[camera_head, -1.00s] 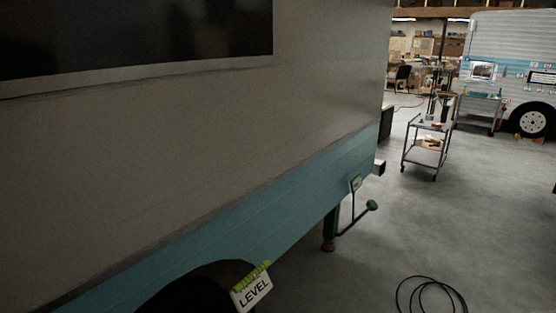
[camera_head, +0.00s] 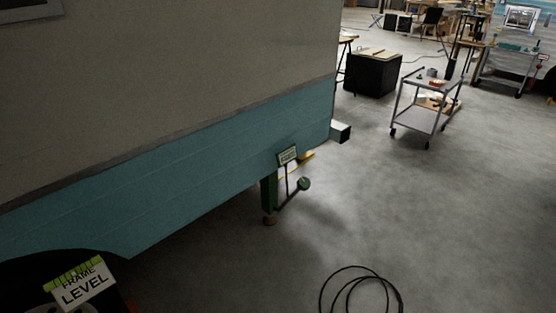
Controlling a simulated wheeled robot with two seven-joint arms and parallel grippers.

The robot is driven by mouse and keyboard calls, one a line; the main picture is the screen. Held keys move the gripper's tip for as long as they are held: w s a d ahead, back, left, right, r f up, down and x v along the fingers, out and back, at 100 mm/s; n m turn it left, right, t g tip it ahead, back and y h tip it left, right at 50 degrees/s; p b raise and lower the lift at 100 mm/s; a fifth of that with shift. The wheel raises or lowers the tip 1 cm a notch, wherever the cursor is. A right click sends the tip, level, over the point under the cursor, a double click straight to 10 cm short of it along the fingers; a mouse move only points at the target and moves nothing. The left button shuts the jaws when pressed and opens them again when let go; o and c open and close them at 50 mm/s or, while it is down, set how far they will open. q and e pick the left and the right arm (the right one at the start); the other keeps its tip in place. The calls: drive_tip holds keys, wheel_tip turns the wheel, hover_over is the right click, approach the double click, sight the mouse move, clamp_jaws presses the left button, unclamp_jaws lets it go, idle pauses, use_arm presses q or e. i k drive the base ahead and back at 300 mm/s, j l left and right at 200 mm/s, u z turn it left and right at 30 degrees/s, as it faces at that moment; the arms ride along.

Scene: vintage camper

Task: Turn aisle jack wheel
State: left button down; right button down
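The jack (camera_head: 269,195) is a green upright leg under the lower rear corner of the camper (camera_head: 200,150), with its foot near the floor. A dark crank arm with a round green wheel or knob (camera_head: 304,184) sticks out to its right. A small green and white sign (camera_head: 287,155) sits above it on the blue skirt; its text is too small to read. Neither of my grippers is in view, and nothing touches the jack.
A coiled black cable (camera_head: 361,290) lies on the floor ahead. A "FRAME LEVEL" sign (camera_head: 83,284) is by the wheel arch. A metal cart (camera_head: 428,105) and black box (camera_head: 372,74) stand farther back. The floor right of the jack is clear.

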sight(303, 183)
drive_tip(key=l+u, duration=0.15)
drive_tip(key=l, duration=0.15)
drive_tip(key=i+l+u, duration=0.25)
drive_tip(key=u, duration=0.2)
drive_tip(key=i+l+u, duration=0.15)
drive_tip(key=l+u, duration=0.25)
drive_tip(key=j, duration=0.1)
